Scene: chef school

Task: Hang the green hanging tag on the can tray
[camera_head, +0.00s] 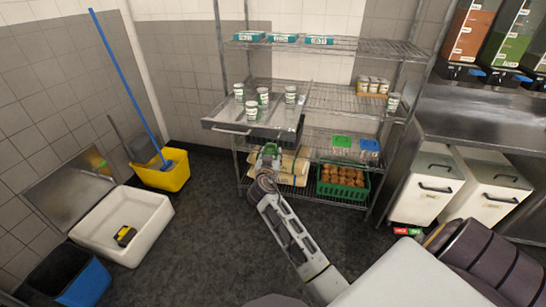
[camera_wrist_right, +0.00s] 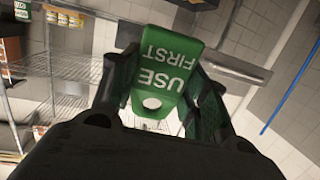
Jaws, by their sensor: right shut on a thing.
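The green hanging tag (camera_wrist_right: 165,72) is between the fingers of my right gripper (camera_wrist_right: 160,95) in the wrist view. It reads "USE FIRST", appears upside down there, and has a round hole. In the head view my right gripper (camera_head: 268,155) is shut on the tag, just below and in front of the can tray (camera_head: 225,127). The tray is a grey metal tray with a front handle, sticking out from the middle shelf and carrying several white-and-green cans (camera_head: 252,110). Whether the tag touches the tray cannot be told. My left gripper is not in view.
The wire rack (camera_head: 340,100) holds teal boxes (camera_head: 283,38) above and a green crate of brown food (camera_head: 342,182) below. A yellow mop bucket (camera_head: 160,170) and white basin (camera_head: 123,222) stand left. White bins (camera_head: 428,185) stand right.

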